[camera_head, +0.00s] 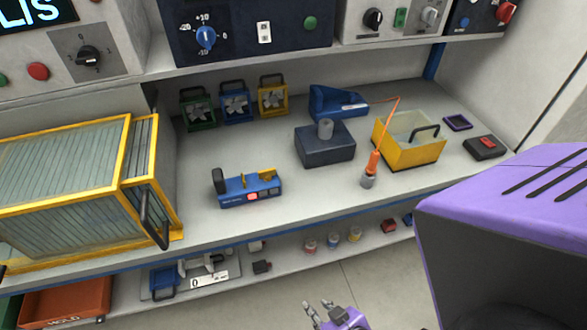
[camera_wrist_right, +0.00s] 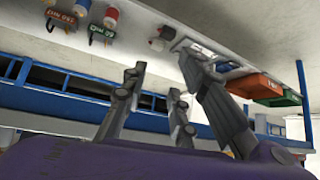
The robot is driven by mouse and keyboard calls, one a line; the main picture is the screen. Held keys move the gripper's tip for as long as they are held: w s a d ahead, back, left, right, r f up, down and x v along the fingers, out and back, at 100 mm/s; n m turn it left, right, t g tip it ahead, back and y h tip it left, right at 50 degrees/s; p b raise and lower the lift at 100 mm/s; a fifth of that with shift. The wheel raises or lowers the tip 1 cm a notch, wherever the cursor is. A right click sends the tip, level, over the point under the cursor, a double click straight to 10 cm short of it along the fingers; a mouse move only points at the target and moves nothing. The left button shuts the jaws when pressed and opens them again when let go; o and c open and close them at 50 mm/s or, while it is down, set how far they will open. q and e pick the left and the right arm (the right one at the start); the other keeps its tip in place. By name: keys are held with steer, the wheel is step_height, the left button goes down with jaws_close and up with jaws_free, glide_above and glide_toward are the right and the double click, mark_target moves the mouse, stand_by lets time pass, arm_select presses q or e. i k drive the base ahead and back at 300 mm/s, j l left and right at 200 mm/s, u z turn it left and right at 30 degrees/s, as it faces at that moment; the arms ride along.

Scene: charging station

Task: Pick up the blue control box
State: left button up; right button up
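The blue control box (camera_head: 234,195) lies on the grey workbench (camera_head: 200,220), left of the middle in the head view. It has a black handle post at its left end, a red button on the front and yellow parts on top. My right gripper (camera_head: 322,308) is low at the bottom edge of the head view, in front of the bench and apart from the box. In the right wrist view its fingers (camera_wrist_right: 160,85) are spread open with nothing between them. The box does not show in that view. My left gripper is in neither view.
A yellow-framed glass case (camera_head: 125,185) stands left of the box. A dark block (camera_head: 325,145), an orange-tipped tool (camera_head: 372,165) and a yellow bin (camera_head: 412,155) stand to its right. Several small fans are behind. A lower shelf (camera_head: 300,262) and control panels border the bench.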

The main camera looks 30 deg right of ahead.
mark_target(247, 188)
steer(key=l+z, duration=0.1)
steer(key=z, duration=0.4)
steer(key=u, duration=1.6)
steer(key=z, duration=1.6)
steer(key=k+l+z, duration=0.45)
steer(key=k+l, duration=0.2)
steer(key=i+l, duration=0.1)
steer(key=i, duration=0.4)
